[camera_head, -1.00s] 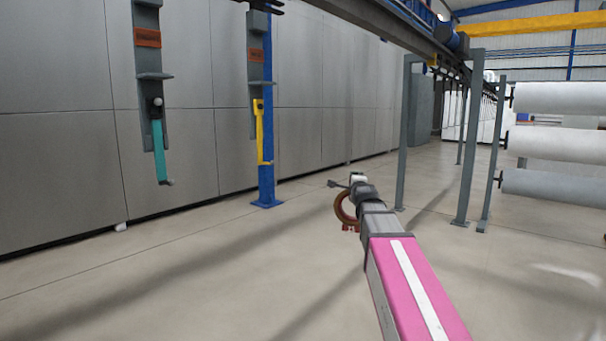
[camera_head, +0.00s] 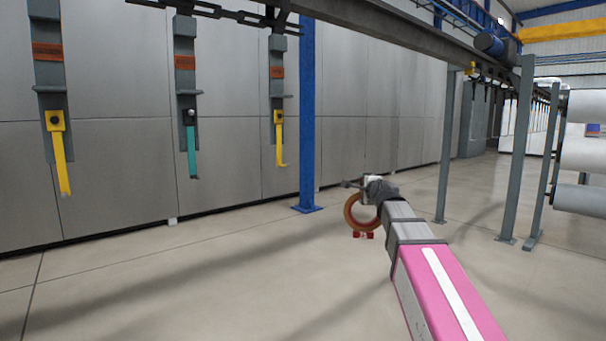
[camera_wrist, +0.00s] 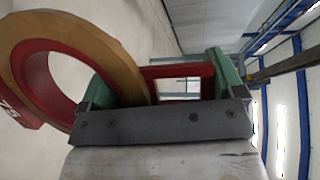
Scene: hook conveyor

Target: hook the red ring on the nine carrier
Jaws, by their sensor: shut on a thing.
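The ring (camera_head: 351,214) has a tan-brown outer band and a red inside. It hangs at the end of my arm, over open floor and well right of the carriers. My gripper (camera_head: 369,190) is shut on it; the wrist view shows the ring (camera_wrist: 118,62) at the left, with a red part between the green finger pads of my gripper (camera_wrist: 165,88). Three grey carriers hang at the left: one with a yellow hook (camera_head: 62,165), one with a teal hook (camera_head: 191,150) and one with a yellow hook (camera_head: 279,145). Their orange label plates are too small to read.
An overhead conveyor rail (camera_head: 400,38) runs above the carriers. A blue post (camera_head: 307,110) stands right of the rightmost carrier. Grey posts (camera_head: 516,150) and white rolls (camera_head: 588,155) stand at the right. A grey panel wall (camera_head: 380,110) lies behind the carriers. Floor between is clear.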

